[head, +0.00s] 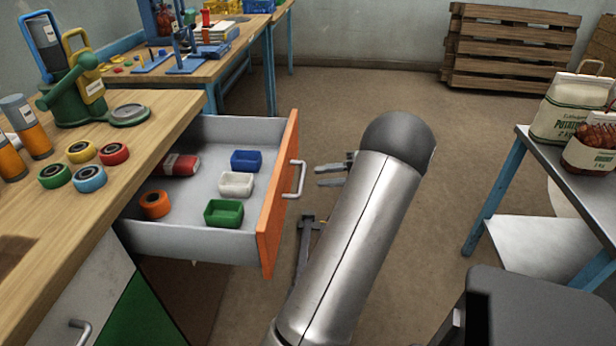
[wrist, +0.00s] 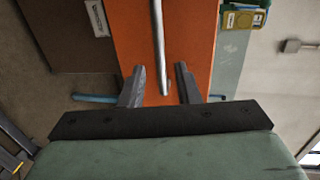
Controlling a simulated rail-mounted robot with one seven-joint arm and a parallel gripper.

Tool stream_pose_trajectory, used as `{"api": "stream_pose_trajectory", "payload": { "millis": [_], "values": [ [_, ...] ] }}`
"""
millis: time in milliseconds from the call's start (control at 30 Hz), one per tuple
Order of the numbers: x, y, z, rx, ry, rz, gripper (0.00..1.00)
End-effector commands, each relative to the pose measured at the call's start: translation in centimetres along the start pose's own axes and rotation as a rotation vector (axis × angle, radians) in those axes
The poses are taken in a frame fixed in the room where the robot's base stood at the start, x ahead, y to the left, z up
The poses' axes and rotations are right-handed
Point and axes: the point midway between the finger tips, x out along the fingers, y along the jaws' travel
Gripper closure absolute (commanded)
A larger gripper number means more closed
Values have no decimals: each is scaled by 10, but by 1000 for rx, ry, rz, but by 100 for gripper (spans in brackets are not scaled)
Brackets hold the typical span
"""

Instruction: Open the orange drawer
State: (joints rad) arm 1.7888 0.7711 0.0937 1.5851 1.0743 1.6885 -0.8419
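The orange drawer (head: 279,195) in the head view is pulled well out of the wooden workbench, with its orange front facing right and a silver bar handle (head: 297,180) on it. My gripper (head: 335,173) is just right of the handle, partly hidden behind my arm. In the wrist view the orange front (wrist: 190,40) fills the middle, and the handle (wrist: 158,45) runs down to between the fingertips. My gripper (wrist: 160,80) is open there, with a gap on each side of the handle's end.
The drawer holds blue (head: 246,161), white (head: 236,184) and green (head: 224,213) bins, an orange roll (head: 155,204) and a red item (head: 181,165).

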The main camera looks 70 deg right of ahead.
Motion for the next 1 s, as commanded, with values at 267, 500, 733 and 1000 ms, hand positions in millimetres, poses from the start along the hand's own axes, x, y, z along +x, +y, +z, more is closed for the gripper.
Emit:
{"api": "stream_pose_trajectory", "payload": {
  "millis": [267, 500, 733, 1000],
  "values": [
    [-68, 0, 0, 0, 2, 0, 71],
    [-100, 0, 0, 0, -1, 0, 71],
    [-106, 0, 0, 1, -2, 1, 71],
    [-106, 0, 0, 0, -2, 0, 71]
  ]
}}
